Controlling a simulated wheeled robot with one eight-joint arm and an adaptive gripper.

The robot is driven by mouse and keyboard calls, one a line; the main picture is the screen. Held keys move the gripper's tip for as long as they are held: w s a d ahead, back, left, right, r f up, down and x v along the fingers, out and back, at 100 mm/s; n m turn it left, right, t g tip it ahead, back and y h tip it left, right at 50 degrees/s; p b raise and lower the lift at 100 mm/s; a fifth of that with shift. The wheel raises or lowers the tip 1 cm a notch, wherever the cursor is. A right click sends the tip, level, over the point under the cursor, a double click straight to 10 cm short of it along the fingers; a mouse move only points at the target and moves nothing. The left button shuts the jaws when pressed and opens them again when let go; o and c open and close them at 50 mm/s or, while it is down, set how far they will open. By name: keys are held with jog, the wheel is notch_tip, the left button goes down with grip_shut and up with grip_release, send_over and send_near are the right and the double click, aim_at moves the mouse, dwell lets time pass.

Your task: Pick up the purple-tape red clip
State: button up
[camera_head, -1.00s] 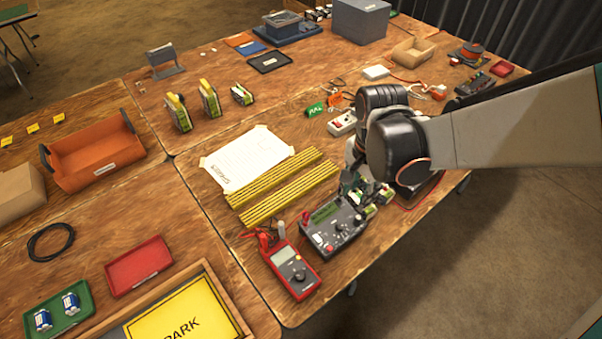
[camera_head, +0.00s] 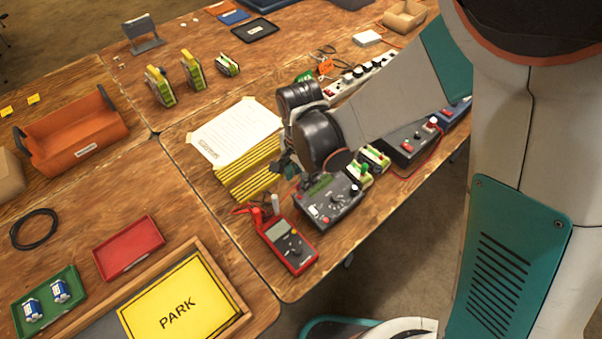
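Red clips with red leads (camera_head: 257,214) lie at the top end of a red multimeter (camera_head: 287,244), near the front edge of the table. I cannot make out purple tape on any of them at this size. My gripper (camera_head: 289,168) hangs over the right end of the yellow ribbed strips, just beyond a dark grey tester (camera_head: 329,203), above and to the right of the red clips. My dark wrist hides much of it, so whether the fingers are open or shut does not show. I see nothing held in it.
Yellow strips (camera_head: 246,177) and a paper sheet (camera_head: 233,133) lie left of my wrist. Green-and-white blocks (camera_head: 373,159) and a power strip (camera_head: 362,77) are to its right. Bare wood shows left of the multimeter.

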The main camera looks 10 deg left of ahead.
notch_tip(320, 180, down, 5)
jog(key=shift+s+f+b, duration=0.1)
jog(key=shift+f+b, duration=0.05)
jog(key=shift+b, duration=1.05)
grip_shut()
